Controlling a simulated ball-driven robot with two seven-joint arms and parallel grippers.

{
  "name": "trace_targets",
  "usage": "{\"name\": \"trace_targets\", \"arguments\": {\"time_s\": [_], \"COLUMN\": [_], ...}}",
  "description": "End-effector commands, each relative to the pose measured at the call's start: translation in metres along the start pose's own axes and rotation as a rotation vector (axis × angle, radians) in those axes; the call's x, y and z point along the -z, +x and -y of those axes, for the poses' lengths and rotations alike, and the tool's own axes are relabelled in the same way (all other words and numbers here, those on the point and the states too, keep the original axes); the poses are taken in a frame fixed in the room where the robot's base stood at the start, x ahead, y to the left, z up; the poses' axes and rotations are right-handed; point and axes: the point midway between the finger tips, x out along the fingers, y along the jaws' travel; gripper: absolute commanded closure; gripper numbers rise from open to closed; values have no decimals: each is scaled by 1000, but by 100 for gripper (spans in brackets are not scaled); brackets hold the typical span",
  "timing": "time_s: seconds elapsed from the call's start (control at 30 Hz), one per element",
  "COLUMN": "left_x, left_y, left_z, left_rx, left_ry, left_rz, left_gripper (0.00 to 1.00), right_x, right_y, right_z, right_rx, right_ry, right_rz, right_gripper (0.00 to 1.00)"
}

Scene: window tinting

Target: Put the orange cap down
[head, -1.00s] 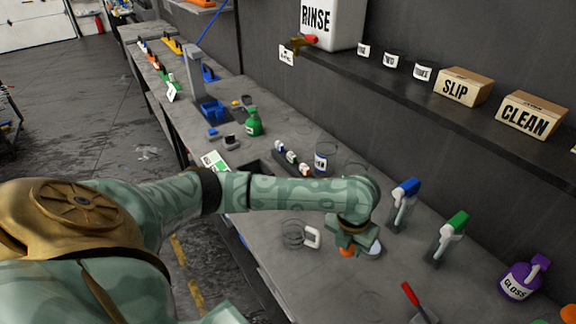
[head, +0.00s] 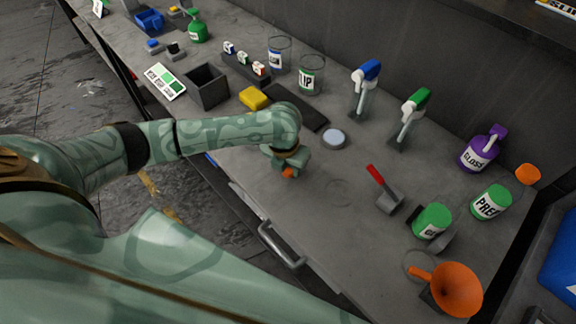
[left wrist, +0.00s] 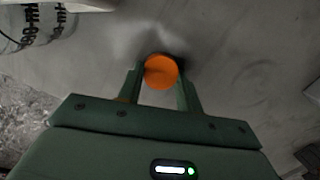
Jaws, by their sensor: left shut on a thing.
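The orange cap (head: 288,173) is between the fingers of my left gripper (head: 287,166), over the front part of the grey bench (head: 330,232). In the left wrist view the round orange cap (left wrist: 161,72) is pinched between the two green fingertips (left wrist: 161,84), with dark shadow on the grey surface behind it. The gripper is shut on the cap. In the head view, the hand hides much of the cap. I cannot tell whether the cap touches the bench. My right gripper is not in view.
A round grey-white disc (head: 334,139) and a red-handled scraper (head: 384,190) lie to the right. A yellow block (head: 254,98) lies behind. The bench around the gripper is mostly clear.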

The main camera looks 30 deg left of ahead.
Motion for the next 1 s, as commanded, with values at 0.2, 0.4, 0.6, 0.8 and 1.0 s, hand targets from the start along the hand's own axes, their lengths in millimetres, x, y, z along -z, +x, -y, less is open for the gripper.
{"name": "trace_targets", "arguments": {"time_s": [0.2, 0.4, 0.6, 0.8, 1.0], "left_x": [0, 0, 0, -2, -2], "left_y": [0, 1, 1, -20, -69], "left_z": [0, 0, 0, 0, 0], "left_rx": [0, 0, 0, 0, 0], "left_ry": [0, -1, -1, 0, 1], "left_rz": [1, 1, 2, 5, 6], "left_gripper": [92, 43, 43, 43, 43], "right_x": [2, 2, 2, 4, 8], "right_y": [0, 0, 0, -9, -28], "right_z": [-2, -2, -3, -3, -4], "right_rx": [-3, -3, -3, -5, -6], "right_ry": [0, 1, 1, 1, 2], "right_rz": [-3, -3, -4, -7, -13], "right_gripper": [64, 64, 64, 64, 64]}}
